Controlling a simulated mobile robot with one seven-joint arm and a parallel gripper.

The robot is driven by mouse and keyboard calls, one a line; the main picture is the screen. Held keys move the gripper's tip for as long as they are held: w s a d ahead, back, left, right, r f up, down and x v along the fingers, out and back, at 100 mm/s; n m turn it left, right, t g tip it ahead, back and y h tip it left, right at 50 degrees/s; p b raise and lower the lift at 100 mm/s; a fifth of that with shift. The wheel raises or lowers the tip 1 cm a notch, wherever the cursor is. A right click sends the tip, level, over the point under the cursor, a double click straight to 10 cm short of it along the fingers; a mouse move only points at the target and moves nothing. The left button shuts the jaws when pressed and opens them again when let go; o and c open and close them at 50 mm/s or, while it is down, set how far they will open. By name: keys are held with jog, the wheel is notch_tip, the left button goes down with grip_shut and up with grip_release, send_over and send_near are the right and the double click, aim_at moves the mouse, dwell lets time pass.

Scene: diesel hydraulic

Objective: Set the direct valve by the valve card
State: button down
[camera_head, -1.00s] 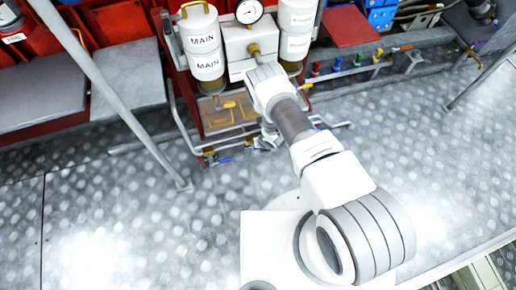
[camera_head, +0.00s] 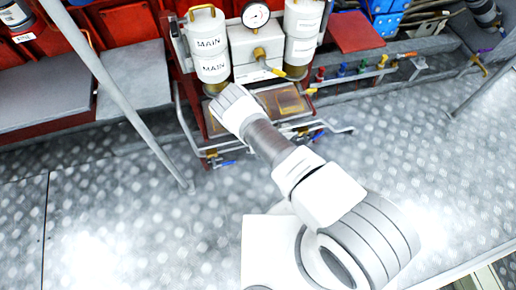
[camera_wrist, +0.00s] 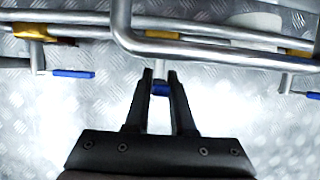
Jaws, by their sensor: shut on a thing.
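Small valves with blue lever handles sit along the low pipe rack. In the wrist view, my gripper (camera_wrist: 160,80) is shut on the middle blue handle (camera_wrist: 160,90), below a bent grey pipe (camera_wrist: 200,50). Another blue handle (camera_wrist: 72,73) is at the left and one (camera_wrist: 313,95) at the right edge. In the head view, blue handles show at the rack's left (camera_head: 222,164) and right (camera_head: 318,137); my wrist hides the gripper and the held handle. I cannot make out which valve is marked direct, and I see no readable valve card.
A yellow lever (camera_head: 272,70) is below the gauge. A slanted grey post (camera_head: 120,95) rises at left. The metal floor in front is clear.

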jog(key=c, duration=0.8)
grip_release()
jog(key=shift+o, duration=0.2)
jog(key=p+v, duration=0.6)
jog(key=v, duration=1.1)
jog(key=shift+r+p, duration=0.2)
jog(key=shift+p, duration=0.15)
jog(key=shift+s, duration=0.1)
